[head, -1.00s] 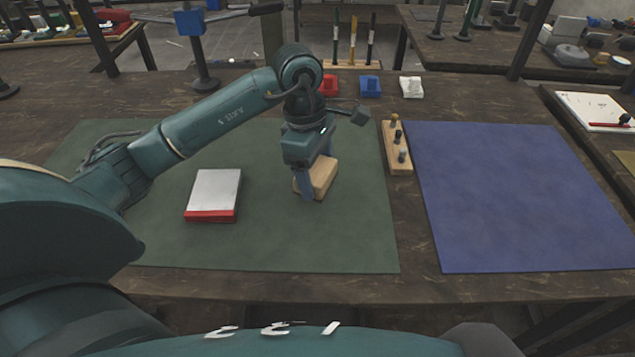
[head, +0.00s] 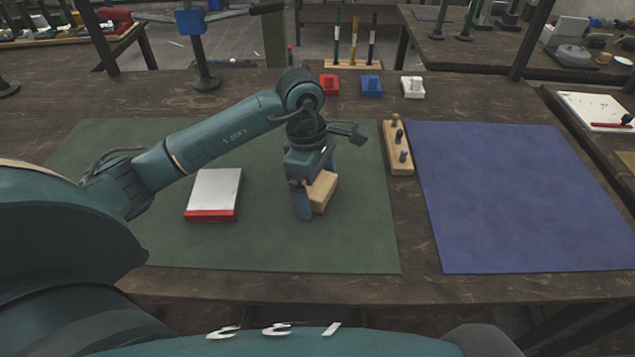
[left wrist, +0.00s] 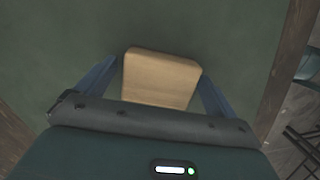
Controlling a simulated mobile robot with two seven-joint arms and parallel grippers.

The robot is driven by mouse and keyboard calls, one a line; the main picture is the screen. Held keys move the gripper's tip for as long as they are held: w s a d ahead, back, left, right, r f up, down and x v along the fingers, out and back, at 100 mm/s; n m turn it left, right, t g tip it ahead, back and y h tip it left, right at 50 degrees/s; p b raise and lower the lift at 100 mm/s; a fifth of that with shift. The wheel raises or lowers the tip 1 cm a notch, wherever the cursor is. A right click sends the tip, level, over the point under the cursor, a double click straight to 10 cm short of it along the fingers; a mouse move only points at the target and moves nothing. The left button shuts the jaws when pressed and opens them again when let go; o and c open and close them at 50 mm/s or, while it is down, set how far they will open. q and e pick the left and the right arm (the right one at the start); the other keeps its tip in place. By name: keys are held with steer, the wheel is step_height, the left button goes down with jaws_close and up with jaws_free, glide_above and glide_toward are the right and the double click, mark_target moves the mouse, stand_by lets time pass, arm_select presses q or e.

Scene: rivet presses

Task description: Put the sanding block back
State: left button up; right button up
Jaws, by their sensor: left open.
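A pale wooden block, which I take as the sanding block (head: 324,190), is at the green mat's right half; it also shows in the left wrist view (left wrist: 160,78). My left gripper (head: 316,188) points down over it, with one finger on each side. In the left wrist view the open left gripper (left wrist: 157,88) has the block between its fingers, with a gap seen on the left side and little or none on the right. In the head view the near finger and palm hide part of the block. My right gripper is not in view.
A white-topped, red-edged flat item (head: 214,190) lies left on the green mat (head: 260,245). A wooden rack with knobs (head: 397,150) stands between it and the bare blue mat (head: 520,200). Red (head: 329,84), blue (head: 371,84) and white (head: 413,87) pieces stand behind.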

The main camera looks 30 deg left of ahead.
arm_select(q)
step_height(320, 180, up, 12)
steer(key=a, duration=0.1)
steer(key=shift+a, duration=0.4)
steer(key=shift+r, duration=0.1)
stand_by(0.4)
